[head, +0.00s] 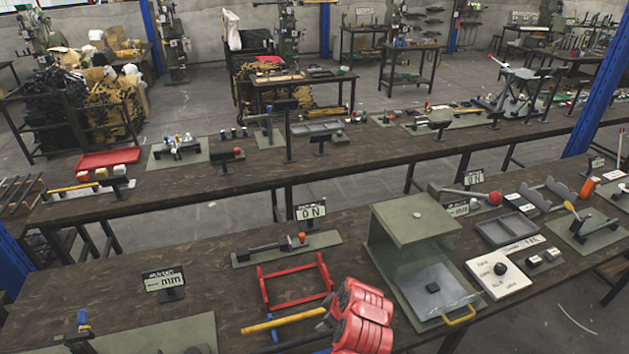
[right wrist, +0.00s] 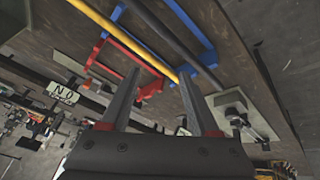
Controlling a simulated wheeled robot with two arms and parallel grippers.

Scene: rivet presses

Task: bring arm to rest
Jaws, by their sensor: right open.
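My right arm shows in the head view as a red, rounded link at the bottom centre, over the near edge of the front bench. Beyond the fingers are a red rack (right wrist: 122,38) and a yellow-handled bar (right wrist: 92,17). In the head view, the red rack (head: 290,283) stands on the bench just left of the red link, with the yellow handle (head: 268,326) at its near side. My left gripper is not in view.
The front bench holds a green guarded press (head: 416,222) with a clear panel, right of my arm. An ON sign (head: 311,214) and an mm sign (head: 165,280) stand at the back and left. A blue rack (right wrist: 205,52) shows in the right wrist view.

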